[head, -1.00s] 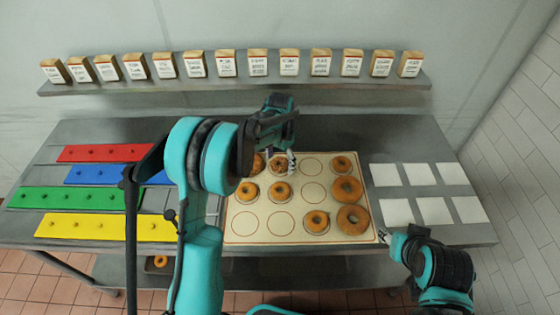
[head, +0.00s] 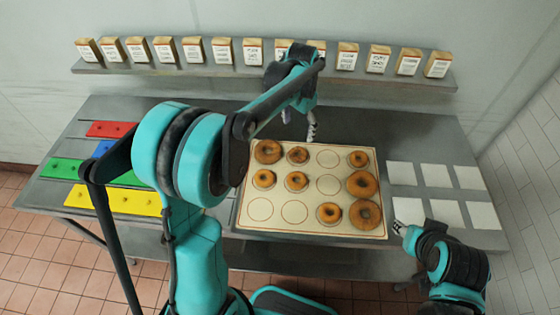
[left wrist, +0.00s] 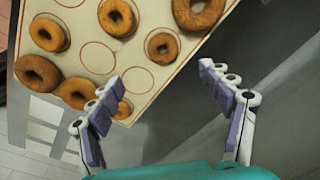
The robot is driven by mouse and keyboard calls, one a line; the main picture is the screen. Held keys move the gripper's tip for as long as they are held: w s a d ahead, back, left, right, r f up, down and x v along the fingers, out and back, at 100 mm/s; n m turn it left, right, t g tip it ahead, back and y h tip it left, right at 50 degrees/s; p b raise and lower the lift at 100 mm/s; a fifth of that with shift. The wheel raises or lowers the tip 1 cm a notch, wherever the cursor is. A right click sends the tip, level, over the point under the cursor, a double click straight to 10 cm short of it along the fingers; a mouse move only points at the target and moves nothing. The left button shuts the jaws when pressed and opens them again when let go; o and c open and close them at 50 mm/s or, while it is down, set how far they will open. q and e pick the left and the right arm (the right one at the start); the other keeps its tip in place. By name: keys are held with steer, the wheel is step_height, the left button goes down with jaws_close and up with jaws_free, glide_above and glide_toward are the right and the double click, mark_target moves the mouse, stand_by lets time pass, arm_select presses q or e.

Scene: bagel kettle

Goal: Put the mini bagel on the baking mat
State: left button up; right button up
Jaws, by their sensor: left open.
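The cream baking mat (head: 312,190) lies on the grey table, printed with rings in rows. Several brown bagels lie on its rings; smaller ones include one at the back right (head: 358,159) and one in the back row (head: 298,155). I cannot tell which one is the task's mini bagel. My left gripper (head: 309,128) is beyond the mat's back edge, above the table. In the left wrist view its fingers (left wrist: 158,78) are spread with nothing between them; the left finger overlaps the mat's edge and a small bagel (left wrist: 123,109). My right gripper (head: 400,228) is right of the mat, its fingers unclear.
White squares (head: 437,175) lie right of the mat. Red (head: 108,129), green (head: 66,168) and yellow (head: 125,201) strips lie at the left, partly behind my left arm. A wall shelf (head: 250,71) holds a row of labelled boxes. Several mat rings, such as one (head: 329,185), are empty.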

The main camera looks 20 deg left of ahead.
arm_select(q)
steer(key=s+r+n+t, duration=0.1)
steer(key=s+r+t, duration=0.15)
steer(key=s, duration=0.35)
steer(key=s+r+n+t, duration=0.1)
steer(key=s+r, duration=0.2)
steer(key=s, duration=0.4)
steer(key=s+f+n+t, duration=0.3)
steer(key=s, duration=0.7)
steer(key=shift+s+f, duration=0.15)
steer(key=shift+s, duration=0.15)
steer(key=shift+a, duration=0.1)
